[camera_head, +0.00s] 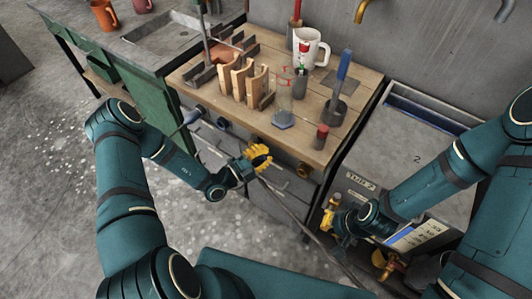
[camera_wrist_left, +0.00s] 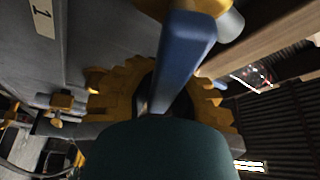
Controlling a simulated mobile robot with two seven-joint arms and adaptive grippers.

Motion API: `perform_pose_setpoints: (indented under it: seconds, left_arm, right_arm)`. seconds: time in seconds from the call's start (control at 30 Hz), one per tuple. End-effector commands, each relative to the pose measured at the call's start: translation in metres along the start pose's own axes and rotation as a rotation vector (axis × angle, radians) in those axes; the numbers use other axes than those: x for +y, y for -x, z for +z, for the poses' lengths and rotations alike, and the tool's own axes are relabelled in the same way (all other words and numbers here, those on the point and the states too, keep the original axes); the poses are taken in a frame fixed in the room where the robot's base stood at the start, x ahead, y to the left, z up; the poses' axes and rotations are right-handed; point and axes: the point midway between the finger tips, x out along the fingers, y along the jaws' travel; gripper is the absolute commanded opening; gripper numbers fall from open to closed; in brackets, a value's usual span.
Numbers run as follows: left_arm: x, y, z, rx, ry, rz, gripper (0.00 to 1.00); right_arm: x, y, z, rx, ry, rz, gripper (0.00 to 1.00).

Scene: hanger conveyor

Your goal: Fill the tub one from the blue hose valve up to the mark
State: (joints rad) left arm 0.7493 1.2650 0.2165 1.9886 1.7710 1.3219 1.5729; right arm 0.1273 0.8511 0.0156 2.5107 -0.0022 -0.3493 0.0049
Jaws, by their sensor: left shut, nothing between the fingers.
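In the left wrist view a blue bar (camera_wrist_left: 185,55), apparently the blue valve's handle, runs from a brass-coloured fitting at the top towards my left gripper (camera_wrist_left: 155,95). Its yellow fingers lie around the bar's lower end in the picture, but they are shut and hold nothing. In the head view my left gripper (camera_head: 258,157) is in front of the workbench. My right gripper (camera_head: 338,216) is near the front of the tub marked 2; its fingers are too small to judge. A plate (camera_wrist_left: 43,18) reading 1 shows on a grey surface. No water or fill mark can be made out.
The wooden bench (camera_head: 345,108) carries a mug (camera_head: 308,48), wooden racks and several tools. Tub 2 (camera_head: 405,135) stands right of it. A dark hose or rod (camera_head: 300,215) slants down from beside my left gripper.

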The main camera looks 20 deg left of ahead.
Motion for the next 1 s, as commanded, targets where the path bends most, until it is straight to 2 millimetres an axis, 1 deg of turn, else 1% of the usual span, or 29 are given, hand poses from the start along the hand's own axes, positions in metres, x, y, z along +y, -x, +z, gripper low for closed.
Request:
perform_pose_setpoints:
  seconds: [0.03,0.07,0.1,0.17,0.2,0.23,0.53,0.67,0.77,1.0]
  left_arm:
    - [0.004,0.005,0.000,-0.003,0.005,0.010,0.00]
    - [0.004,0.005,0.000,-0.003,0.005,0.010,0.00]
    - [0.004,0.005,0.000,-0.003,0.005,0.010,0.04]
    - [0.004,0.005,0.000,-0.003,0.004,0.010,0.25]
    - [0.003,0.004,0.000,-0.003,0.003,0.009,0.39]
    - [0.003,0.004,0.000,-0.003,0.003,0.008,0.48]
    - [0.001,0.002,0.000,-0.002,-0.001,0.004,0.48]
    - [0.001,0.010,0.001,-0.004,-0.001,0.004,0.48]
    - [0.001,0.024,0.001,-0.005,0.000,0.004,0.48]
    - [0.001,0.073,0.001,-0.007,0.000,0.004,0.48]
  right_arm:
    - [0.000,0.000,0.000,0.000,0.000,0.000,0.00]
    - [0.000,0.000,0.000,0.000,0.000,0.000,0.00]
    - [0.000,0.000,0.000,0.000,0.000,0.000,0.00]
    - [0.000,0.000,0.000,0.000,0.000,0.000,0.00]
    - [0.000,0.000,0.000,0.000,0.000,0.000,0.00]
    - [0.000,0.000,0.000,0.000,0.000,0.000,0.00]
    - [0.000,0.000,0.000,0.000,0.000,0.000,0.00]
    - [0.000,0.000,0.000,0.000,0.000,0.000,0.00]
    - [0.000,0.000,0.000,0.000,0.000,0.000,0.00]
    - [0.000,0.000,0.000,0.000,0.000,0.000,0.00]
